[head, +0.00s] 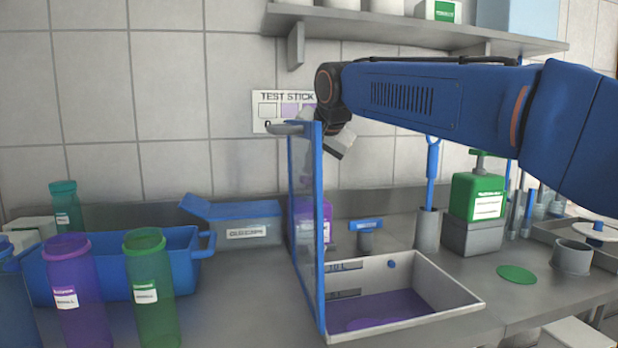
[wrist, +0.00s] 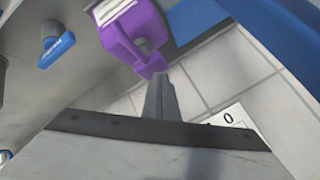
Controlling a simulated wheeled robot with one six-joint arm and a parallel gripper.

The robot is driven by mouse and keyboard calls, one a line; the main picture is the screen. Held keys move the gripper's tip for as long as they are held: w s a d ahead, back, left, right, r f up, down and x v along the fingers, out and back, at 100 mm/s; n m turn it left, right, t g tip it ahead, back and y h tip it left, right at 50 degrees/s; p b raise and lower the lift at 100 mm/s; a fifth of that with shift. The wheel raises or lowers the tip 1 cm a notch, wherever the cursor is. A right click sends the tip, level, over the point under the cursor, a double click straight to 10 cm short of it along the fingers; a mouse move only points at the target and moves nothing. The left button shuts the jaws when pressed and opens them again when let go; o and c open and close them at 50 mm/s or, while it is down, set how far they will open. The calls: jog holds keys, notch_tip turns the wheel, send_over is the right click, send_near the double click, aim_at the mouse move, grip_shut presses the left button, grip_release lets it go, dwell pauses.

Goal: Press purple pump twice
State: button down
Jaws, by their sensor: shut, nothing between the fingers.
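The purple pump bottle (head: 320,222) stands against the back wall, partly hidden behind the blue-edged clear panel. In the wrist view the purple bottle (wrist: 118,22) shows a white label and a grey neck under its purple pump head (wrist: 151,66). My gripper (wrist: 167,78) is shut and empty. Its fingertips appear right beside the pump head in the wrist view; I cannot tell whether they touch it. In the head view the fingertips are not clear, and my wrist is above the bottle, near the top of the panel.
The clear panel (head: 306,230) rises beside an open grey tray (head: 455,285) with purple liquid. A green pump bottle (head: 478,196) stands on a grey block to the right. A blue bin (head: 180,270) and purple and green jars are at left. A shelf (head: 400,30) hangs above.

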jog(key=shift+f, duration=0.7)
dwell(0.9)
jog(key=shift+r, duration=1.35)
jog(key=shift+r, duration=0.1)
jog(key=shift+r, duration=2.45)
